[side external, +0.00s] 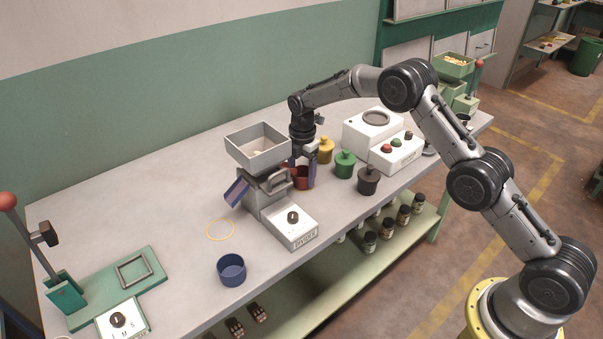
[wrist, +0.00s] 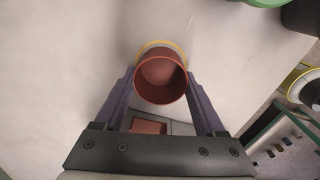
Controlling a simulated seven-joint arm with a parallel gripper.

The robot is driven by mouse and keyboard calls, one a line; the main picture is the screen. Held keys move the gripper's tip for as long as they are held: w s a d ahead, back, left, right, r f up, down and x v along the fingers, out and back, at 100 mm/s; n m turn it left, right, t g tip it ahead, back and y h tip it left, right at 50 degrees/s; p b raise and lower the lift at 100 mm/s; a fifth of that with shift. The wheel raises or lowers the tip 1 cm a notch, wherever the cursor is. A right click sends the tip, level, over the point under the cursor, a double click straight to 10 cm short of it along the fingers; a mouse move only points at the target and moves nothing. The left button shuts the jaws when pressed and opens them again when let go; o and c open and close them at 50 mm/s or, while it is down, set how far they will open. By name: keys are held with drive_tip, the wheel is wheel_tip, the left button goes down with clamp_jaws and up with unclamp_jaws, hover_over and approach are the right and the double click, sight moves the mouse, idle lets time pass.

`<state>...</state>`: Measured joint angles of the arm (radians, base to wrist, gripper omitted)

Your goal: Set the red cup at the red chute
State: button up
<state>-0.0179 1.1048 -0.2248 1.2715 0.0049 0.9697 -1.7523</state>
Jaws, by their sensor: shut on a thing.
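The red cup (wrist: 160,75) is open-topped and empty, between the two purple fingers of my gripper (wrist: 160,88) in the wrist view. My gripper is shut on it. In the side view the cup (side external: 300,179) is upright and partly hidden, just right of the grey hopper machine (side external: 262,145). A red surface (wrist: 149,127), apparently the red chute, shows below the cup in the wrist view; the side view mostly hides it. A yellow ring (wrist: 158,43) on the table shows beyond the cup's rim. I cannot tell whether the cup touches the table.
A blue chute (side external: 236,190) is on the machine's left, near another yellow ring (side external: 220,230). A blue cup (side external: 231,270) stands at the front edge.

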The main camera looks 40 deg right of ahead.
drive_tip(key=o, duration=1.3)
drive_tip(key=shift+r, duration=0.1)
drive_tip(key=s+r+m+t, duration=0.15)
drive_tip(key=s+r, duration=0.25)
drive_tip(key=r, duration=0.7)
drive_tip(key=s+r+m, duration=0.3)
drive_tip(key=s+r, duration=0.1)
drive_tip(key=r, duration=0.7)
drive_tip(key=s+r+m+t, duration=0.1)
drive_tip(key=s+r+m, duration=0.55)
drive_tip(key=s, duration=0.55)
drive_tip(key=s+f+m+t, duration=0.1)
drive_tip(key=s+m, duration=0.2)
drive_tip(key=s, duration=0.4)
drive_tip(key=s+f+m+t, duration=0.1)
drive_tip(key=s+m, duration=0.2)
drive_tip(key=s, duration=0.5)
drive_tip(key=s+d+f+m+t, duration=0.1)
drive_tip(key=s+m, duration=0.2)
drive_tip(key=s, duration=0.4)
drive_tip(key=shift+s+f, duration=0.25)
drive_tip(key=shift+f, duration=0.15)
